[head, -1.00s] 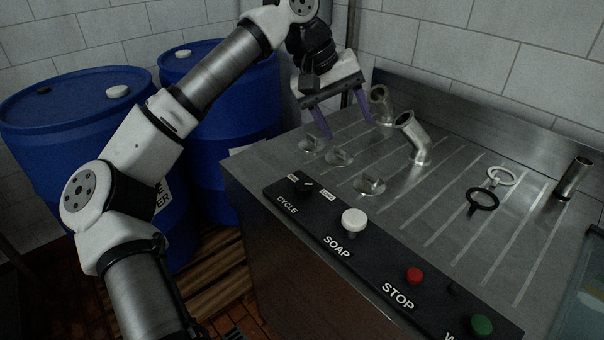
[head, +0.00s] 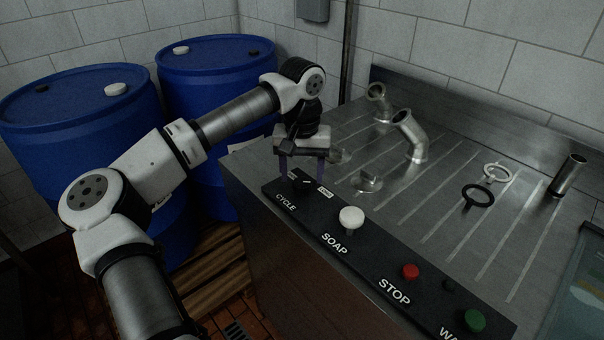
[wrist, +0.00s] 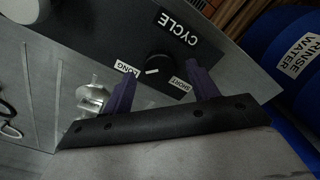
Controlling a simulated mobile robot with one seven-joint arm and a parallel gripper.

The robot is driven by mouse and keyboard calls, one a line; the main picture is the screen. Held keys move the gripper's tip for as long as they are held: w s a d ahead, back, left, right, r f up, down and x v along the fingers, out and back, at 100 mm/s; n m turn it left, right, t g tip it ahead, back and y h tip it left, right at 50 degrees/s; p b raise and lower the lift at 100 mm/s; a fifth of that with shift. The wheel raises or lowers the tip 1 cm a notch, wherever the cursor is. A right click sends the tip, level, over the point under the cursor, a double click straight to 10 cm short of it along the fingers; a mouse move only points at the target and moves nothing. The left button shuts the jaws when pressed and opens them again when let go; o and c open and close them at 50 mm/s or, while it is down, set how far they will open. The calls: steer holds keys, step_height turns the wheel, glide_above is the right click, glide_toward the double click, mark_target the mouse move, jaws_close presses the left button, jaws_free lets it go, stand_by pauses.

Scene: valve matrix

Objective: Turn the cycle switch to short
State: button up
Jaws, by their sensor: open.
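The cycle switch (wrist: 160,64) is a round black knob on the black control panel, with the word CYCLE beside it. Its white mark lies on the side toward the LONG label (wrist: 127,68) in the wrist view. The SHORT label (wrist: 181,85) is on its other side, partly beside a finger. In the head view the switch (head: 300,184) shows between the fingers. My gripper (head: 302,178) is open, pointing down, its purple fingers on either side of the switch. In the wrist view my gripper (wrist: 161,73) shows a gap between each finger and the knob. Contact is not visible.
The white soap button (head: 351,217), red stop button (head: 411,271) and green button (head: 474,320) sit along the same panel. A metal valve handle (head: 366,181) stands behind the panel. Bent pipes (head: 411,136) rise farther back. Blue barrels (head: 84,120) stand at left.

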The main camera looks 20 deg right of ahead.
steer(key=shift+f, duration=0.95)
steer(key=c, duration=1)
